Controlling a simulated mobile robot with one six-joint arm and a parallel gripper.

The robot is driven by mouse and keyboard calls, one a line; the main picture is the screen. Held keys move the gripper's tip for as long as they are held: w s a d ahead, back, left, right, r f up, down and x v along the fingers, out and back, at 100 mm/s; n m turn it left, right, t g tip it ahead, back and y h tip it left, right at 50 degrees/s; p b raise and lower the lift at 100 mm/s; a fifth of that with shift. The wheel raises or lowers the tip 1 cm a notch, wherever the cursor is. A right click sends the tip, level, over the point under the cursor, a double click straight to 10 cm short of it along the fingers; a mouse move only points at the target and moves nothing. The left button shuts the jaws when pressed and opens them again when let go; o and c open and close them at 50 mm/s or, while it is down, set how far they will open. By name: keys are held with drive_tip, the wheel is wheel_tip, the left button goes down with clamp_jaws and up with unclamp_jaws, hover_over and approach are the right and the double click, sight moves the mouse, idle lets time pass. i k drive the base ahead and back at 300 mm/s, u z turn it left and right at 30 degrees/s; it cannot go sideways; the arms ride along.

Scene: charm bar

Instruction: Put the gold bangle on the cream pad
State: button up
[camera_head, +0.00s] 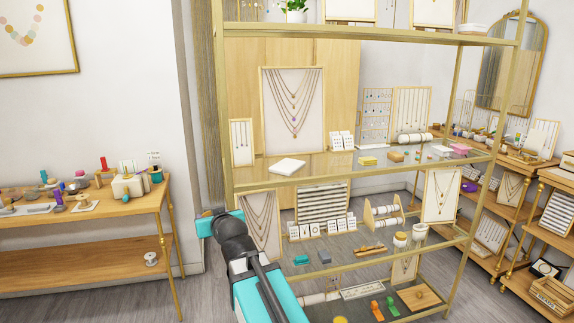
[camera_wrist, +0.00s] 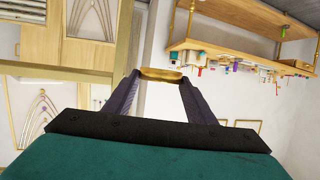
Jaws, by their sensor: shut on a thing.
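My gripper (camera_wrist: 161,80) is shut on the gold bangle (camera_wrist: 161,74), which spans between the two dark fingertips in the wrist view. The bangle is seen nearly edge-on. In the head view my teal and dark arm rises from the bottom in front of the shelf's left side; the fingers and the bangle cannot be made out there. A flat cream pad (camera_head: 287,166) lies on the upper glass shelf (camera_head: 255,180), in front of a framed necklace display. Its top looks bare. The pad is up and to the right of my visible arm end.
The gold shelf frame has a left post (camera_head: 226,120) close to my arm and another shelf board (camera_head: 380,40) above. A framed necklace display (camera_head: 293,110) stands behind the pad. Small boxes (camera_head: 368,160) sit to its right. A wooden table (camera_head: 80,225) with small goods stands left.

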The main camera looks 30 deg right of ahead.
sight(288, 164)
drive_tip(key=i, duration=1.2)
drive_tip(key=u, duration=0.35)
